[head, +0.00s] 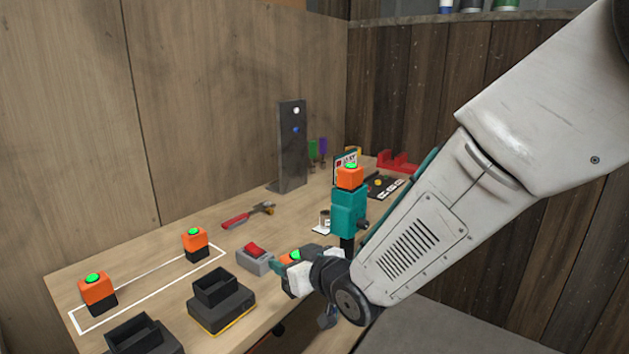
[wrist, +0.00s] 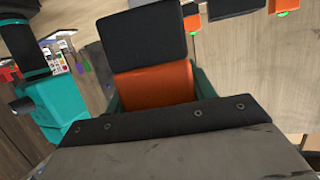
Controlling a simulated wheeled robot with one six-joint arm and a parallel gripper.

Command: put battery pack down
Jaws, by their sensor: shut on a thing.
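My gripper (head: 298,272) is shut on a battery pack (wrist: 155,84), which has an orange body and a black end. In the head view its green top shows between my fingers, near the bench's front edge; my gripper hides much of it. I cannot tell whether it touches the bench. Two other orange-and-black battery packs stand upright at the left, one nearer (head: 96,289) and one farther (head: 195,240). They are at a white outlined rectangle (head: 140,312) on the bench.
Left of my gripper are a black charger (head: 216,306), another charger (head: 138,337) and a grey box with red switch (head: 255,259). A teal drill (head: 349,213) stands upright close behind my gripper. The outlined rectangle's middle is clear.

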